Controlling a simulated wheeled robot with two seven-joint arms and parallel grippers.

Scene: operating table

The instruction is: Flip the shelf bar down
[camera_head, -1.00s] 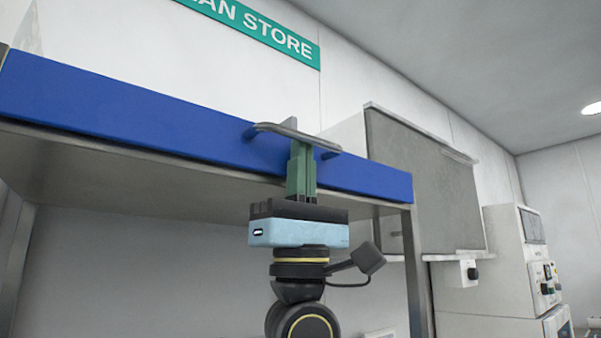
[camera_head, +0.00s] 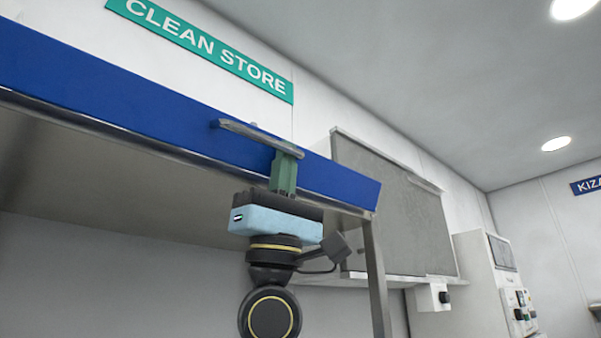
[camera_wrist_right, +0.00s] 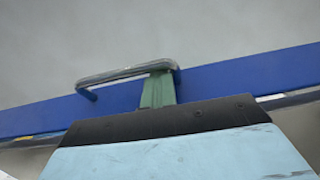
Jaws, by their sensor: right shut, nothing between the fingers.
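The shelf bar (camera_head: 130,112) is a long blue panel along the shelf's front edge, with a grey metal handle (camera_head: 245,133) standing out from its face. My right gripper (camera_head: 284,162) is upright with its green fingers shut and empty. Its fingertips are at the right part of the handle, in front of the blue bar. The wrist view shows the fingers (camera_wrist_right: 158,90) close together near the right end of the handle (camera_wrist_right: 120,75); their tips are partly hidden by it, and I cannot tell whether they touch. My left gripper is not in view.
A metal shelf post (camera_head: 376,280) stands right of my arm. A grey-fronted wall cabinet (camera_head: 395,210) and a white machine with controls (camera_head: 490,280) are farther right. A green sign (camera_head: 205,45) is on the wall above the bar.

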